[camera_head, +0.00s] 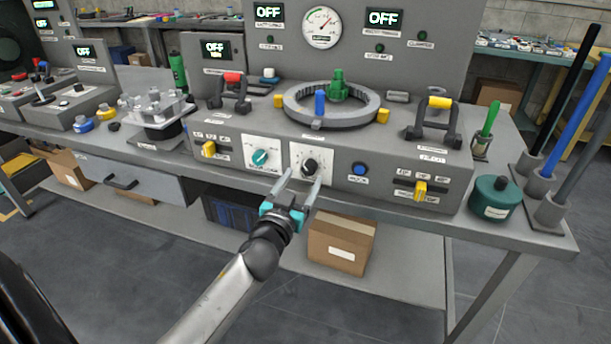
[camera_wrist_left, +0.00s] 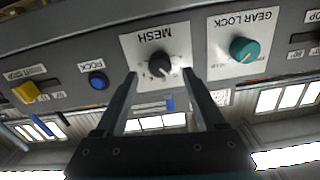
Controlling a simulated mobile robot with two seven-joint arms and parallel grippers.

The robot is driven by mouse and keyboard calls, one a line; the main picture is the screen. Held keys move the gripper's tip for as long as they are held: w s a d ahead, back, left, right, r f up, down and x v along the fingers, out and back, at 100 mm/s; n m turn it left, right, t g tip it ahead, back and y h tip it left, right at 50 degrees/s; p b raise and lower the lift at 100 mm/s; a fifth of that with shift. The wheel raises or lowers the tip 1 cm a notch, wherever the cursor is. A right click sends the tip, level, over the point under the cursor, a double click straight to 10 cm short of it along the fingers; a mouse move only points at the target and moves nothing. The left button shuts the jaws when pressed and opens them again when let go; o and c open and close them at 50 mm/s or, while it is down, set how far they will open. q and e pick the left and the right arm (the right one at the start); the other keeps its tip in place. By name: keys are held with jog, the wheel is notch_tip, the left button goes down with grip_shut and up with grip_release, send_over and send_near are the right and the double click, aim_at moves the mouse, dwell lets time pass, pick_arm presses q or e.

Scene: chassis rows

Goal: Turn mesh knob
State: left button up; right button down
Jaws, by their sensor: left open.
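The mesh knob (camera_head: 309,166) is black and sits on a white plate on the front panel of the grey console. In the left wrist view the mesh knob (camera_wrist_left: 159,66) shows upside down under the label MESH. My left gripper (camera_head: 296,183) is open, its two fingers pointing at the mesh plate from below and in front. In the left wrist view the fingers (camera_wrist_left: 160,85) stand apart on either side below the knob, and nothing shows between the tips. Whether they touch the panel cannot be told. My right gripper is not in view.
The teal gear lock knob (camera_head: 260,157) is close to the left of the mesh plate. A blue button (camera_head: 359,169) and a yellow slider (camera_head: 420,190) are to the right. A grey ring (camera_head: 331,104) lies on top. A cardboard box (camera_head: 341,243) stands on the shelf below.

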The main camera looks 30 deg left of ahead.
aim_at(309, 168)
pick_arm(q)
jog(key=shift+x, duration=1.5)
jog(key=shift+c, duration=0.3)
grip_shut()
